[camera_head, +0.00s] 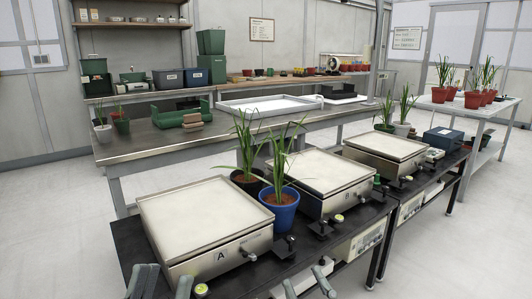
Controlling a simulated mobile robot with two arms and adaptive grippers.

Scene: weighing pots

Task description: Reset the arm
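My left gripper (164,285) shows at the bottom edge, in front of scale A, with its fingers apart and nothing between them. My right gripper (306,285) is also at the bottom edge, further right, fingers apart and empty. The rest of both grippers is cut off by the frame. Scale A (200,220) has an empty pale top. A blue pot (280,213) with a green plant and a dark pot (241,186) with a plant stand between scale A and the middle scale (318,172). Neither gripper touches a pot.
A third scale (385,147) stands further right on the black bench (125,240), its top bare. Small black knobs line the bench front. Behind, a grey table (140,145) holds a green tray and pots. Red pots (474,99) stand on a right-hand table.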

